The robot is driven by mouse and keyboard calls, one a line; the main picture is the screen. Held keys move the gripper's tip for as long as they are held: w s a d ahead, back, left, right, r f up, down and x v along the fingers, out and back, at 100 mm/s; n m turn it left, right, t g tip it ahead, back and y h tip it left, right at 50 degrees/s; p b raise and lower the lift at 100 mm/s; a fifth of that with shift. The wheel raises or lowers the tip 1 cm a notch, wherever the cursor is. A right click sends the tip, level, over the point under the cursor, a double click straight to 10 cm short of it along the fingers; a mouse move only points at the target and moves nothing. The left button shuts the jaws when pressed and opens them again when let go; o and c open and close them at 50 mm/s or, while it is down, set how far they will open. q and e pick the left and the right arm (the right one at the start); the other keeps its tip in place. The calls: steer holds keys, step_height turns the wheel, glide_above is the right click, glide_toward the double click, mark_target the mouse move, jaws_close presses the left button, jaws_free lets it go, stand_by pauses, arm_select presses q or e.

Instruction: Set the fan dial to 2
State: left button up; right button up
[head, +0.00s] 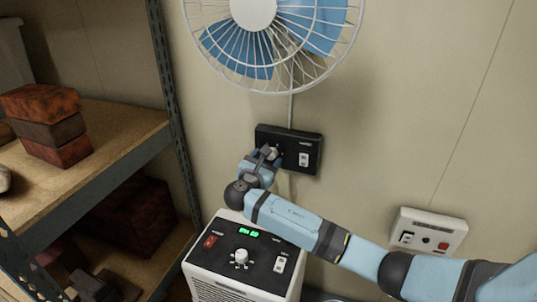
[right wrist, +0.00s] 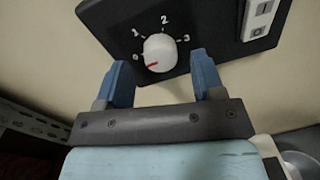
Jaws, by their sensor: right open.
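The fan dial (right wrist: 160,54) is a round white knob on a black wall panel (head: 312,138), below the blue-bladed fan (head: 255,12). Around it in the right wrist view are the marks 0, 1, 2 and 3. Its red pointer line points left and slightly down, near 0. My right gripper (right wrist: 158,62) is open, its two blue fingers to either side of the knob's lower part, with a gap to each. In the head view my right gripper (head: 268,153) is in front of the panel's left part and mostly hides the dial. My left gripper is out of view.
A white switch (head: 304,160) sits on the panel's right side. Below my right arm stands a white unit with its own knob (head: 241,256) and switches. Another switch plate (head: 429,232) is on the wall at right.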

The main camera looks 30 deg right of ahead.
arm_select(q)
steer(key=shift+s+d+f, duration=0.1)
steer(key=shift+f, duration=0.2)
arm_select(e)
steer(key=shift+x, duration=0.95)
steer(key=shift+c, duration=0.2)
steer(key=c, duration=0.9)
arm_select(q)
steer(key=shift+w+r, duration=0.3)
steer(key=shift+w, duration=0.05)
